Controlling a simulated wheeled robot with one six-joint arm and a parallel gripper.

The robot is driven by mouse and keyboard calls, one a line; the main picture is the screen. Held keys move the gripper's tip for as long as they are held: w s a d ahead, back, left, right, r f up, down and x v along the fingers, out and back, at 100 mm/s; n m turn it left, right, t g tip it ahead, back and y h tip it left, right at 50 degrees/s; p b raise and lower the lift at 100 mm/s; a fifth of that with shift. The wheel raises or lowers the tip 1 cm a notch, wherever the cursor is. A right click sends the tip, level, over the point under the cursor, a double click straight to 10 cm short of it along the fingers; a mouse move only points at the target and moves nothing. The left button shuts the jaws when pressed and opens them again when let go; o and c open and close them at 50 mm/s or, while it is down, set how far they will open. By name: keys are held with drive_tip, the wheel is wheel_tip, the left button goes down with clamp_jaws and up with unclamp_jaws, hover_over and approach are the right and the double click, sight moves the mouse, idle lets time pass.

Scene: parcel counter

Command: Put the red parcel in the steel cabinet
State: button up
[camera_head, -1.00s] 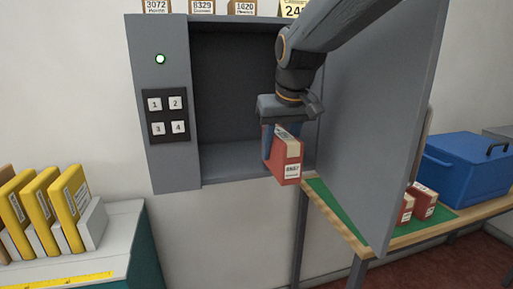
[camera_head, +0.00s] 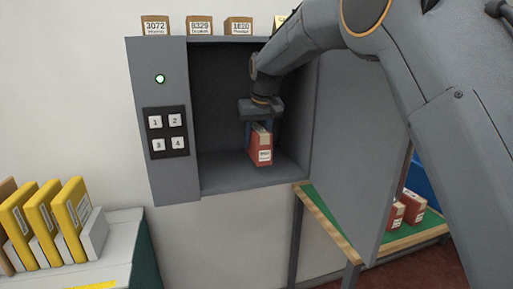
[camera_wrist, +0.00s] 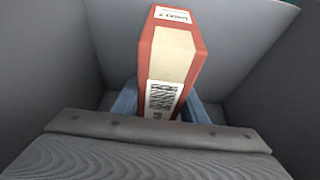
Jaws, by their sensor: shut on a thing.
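The red parcel (camera_head: 261,149) has a cream side and white labels. My gripper (camera_head: 260,130) is shut on it, with blue fingers on both sides, and holds it upright inside the open steel cabinet (camera_head: 250,185). The parcel hangs near the cabinet floor; I cannot tell whether it touches. The wrist view shows the parcel (camera_wrist: 172,58) between the blue fingers (camera_wrist: 158,105), with grey cabinet walls around. The cabinet door (camera_head: 350,150) stands open to the right, partly hidden by my arm.
A keypad (camera_head: 167,132) and a lit green lamp (camera_head: 160,78) are on the cabinet's left panel. Small numbered boxes (camera_head: 198,25) stand on top. Yellow parcels (camera_head: 45,225) stand lower left. Other red parcels (camera_head: 411,206) sit on the green-topped table (camera_head: 325,210) at right.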

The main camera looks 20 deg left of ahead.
sight(270, 157)
drive_tip(key=shift+f+p, duration=0.6)
drive_tip(key=shift+f, duration=1.15)
drive_tip(key=shift+f, duration=0.1)
drive_tip(key=o, duration=1.3)
drive_tip(key=shift+c, duration=0.2)
drive_tip(key=shift+w, duration=0.1)
drive_tip(key=shift+r, duration=0.35)
drive_tip(key=v, duration=0.2)
drive_tip(key=shift+r+b, duration=0.2)
drive_tip(key=shift+b, duration=0.15)
drive_tip(key=s+d+b, duration=0.1)
drive_tip(key=s+d, duration=0.1)
drive_tip(key=s, duration=0.1)
drive_tip(key=s+d+b, duration=0.1)
drive_tip(key=s+d, duration=0.1)
drive_tip(key=s, duration=0.2)
drive_tip(key=s+d+b, duration=0.1)
drive_tip(key=s+d, duration=0.1)
drive_tip(key=s, duration=0.1)
drive_tip(key=shift+s+d, duration=0.2)
drive_tip(key=shift+s, duration=0.1)
